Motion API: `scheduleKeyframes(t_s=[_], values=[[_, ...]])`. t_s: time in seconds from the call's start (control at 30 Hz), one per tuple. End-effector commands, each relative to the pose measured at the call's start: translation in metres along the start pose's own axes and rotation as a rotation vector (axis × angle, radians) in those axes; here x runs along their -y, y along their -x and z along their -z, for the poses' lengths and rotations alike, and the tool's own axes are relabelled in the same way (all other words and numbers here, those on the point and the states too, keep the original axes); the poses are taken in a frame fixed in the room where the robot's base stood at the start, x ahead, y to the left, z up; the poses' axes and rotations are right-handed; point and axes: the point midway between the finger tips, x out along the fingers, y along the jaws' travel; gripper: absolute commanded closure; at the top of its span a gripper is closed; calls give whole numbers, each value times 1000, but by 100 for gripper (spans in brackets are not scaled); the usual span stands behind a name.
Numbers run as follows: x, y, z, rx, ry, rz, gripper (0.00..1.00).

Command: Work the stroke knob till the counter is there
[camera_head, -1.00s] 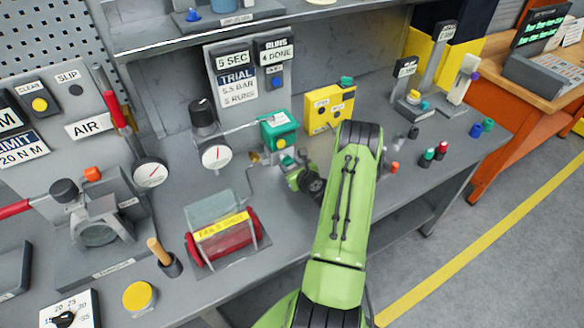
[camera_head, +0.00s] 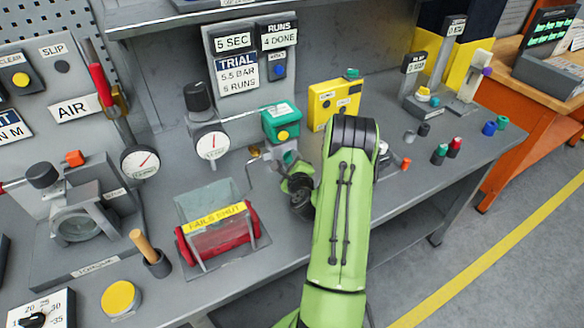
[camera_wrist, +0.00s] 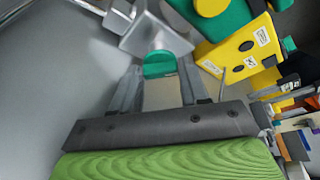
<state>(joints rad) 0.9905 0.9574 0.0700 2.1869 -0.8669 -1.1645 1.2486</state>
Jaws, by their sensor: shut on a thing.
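My gripper (camera_wrist: 160,92) is shut on a teal knob (camera_wrist: 160,65), which sits against a grey block (camera_wrist: 155,38) in the wrist view. In the head view my gripper (camera_head: 290,163) is low in front of the teal actuator box (camera_head: 281,123) with its yellow button, and the knob is mostly hidden by my wrist. The counter (camera_head: 278,37) at the back reads "RUNS 4 DONE". The trial card (camera_head: 238,72) beside it reads "5.5 BAR, 5 RUNS", under a "5 SEC" sign (camera_head: 233,41).
A gauge with a black knob (camera_head: 211,143) stands left of the teal box. The yellow box (camera_head: 333,104) is close on the right. A red cylinder in a clear guard (camera_head: 219,230) lies in front left. Several small coloured caps (camera_head: 447,150) stand on the right of the bench.

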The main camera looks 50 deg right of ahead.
Motion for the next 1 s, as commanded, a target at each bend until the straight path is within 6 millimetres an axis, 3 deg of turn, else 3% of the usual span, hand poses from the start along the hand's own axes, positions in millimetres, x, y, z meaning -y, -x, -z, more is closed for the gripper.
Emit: scheduleKeyframes(t_s=[0.57, 0.6, 0.73, 0.77, 1.0], values=[[-1, 0, 0, -1, 34, 10, 86], [-1, 0, 0, -1, 34, 10, 54], [-1, 0, 0, -1, 34, 10, 34], [-2, 0, 0, -1, 34, 10, 30], [-3, 0, 0, -1, 33, 5, 30]])
